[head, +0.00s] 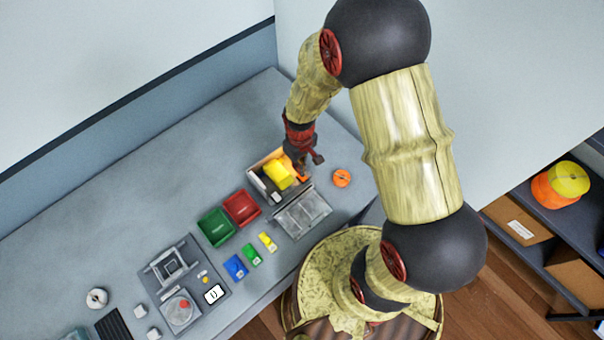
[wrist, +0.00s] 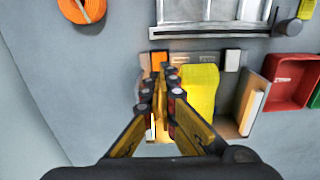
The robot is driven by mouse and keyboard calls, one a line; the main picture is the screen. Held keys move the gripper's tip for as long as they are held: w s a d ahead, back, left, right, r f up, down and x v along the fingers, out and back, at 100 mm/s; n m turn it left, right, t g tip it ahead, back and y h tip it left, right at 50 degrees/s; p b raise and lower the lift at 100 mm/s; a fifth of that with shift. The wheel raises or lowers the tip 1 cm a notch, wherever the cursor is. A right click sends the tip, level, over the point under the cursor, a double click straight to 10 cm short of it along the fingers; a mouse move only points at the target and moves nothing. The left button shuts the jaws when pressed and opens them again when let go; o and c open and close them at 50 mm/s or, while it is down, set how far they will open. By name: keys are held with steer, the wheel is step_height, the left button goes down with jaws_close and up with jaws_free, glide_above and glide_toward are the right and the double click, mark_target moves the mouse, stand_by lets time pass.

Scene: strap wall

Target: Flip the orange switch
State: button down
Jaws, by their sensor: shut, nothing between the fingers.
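The orange switch (wrist: 158,60) is a small orange block at the edge of an open wooden box (head: 255,183), beside a white block (wrist: 232,60) on the same edge. In the head view an orange patch (head: 302,178) shows just below my gripper (head: 303,165). In the wrist view my gripper (wrist: 165,76) is shut and empty, its fingertips just short of the orange switch and overlapping its lower edge. I cannot tell whether they touch it or which way the switch is set. A yellow block (wrist: 200,88) lies in the box right beside the fingers.
An orange strap roll (head: 342,178) lies right of the box. A grey metal frame (head: 302,212) stands in front of it. Red (head: 242,207) and green (head: 216,228) bins stand to its left. The grey bench behind the box is clear.

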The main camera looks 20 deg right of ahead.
step_height(320, 180, up, 5)
steer(key=p, duration=0.3)
stand_by(0.6)
steer(key=s+r+m+t+b, duration=0.1)
steer(key=s+r+b, duration=0.4)
steer(key=r, duration=0.7)
steer(key=s+r+m+t+b, duration=0.2)
steer(key=s+r+t+b, duration=0.2)
steer(key=s+r, duration=0.5)
step_height(320, 180, up, 3)
steer(key=shift+f+m+t+b, duration=0.1)
steer(key=shift+m+t+b, duration=0.2)
steer(key=shift+b, duration=0.8)
steer(key=shift+r+p, duration=0.25)
steer(key=shift+p, duration=0.15)
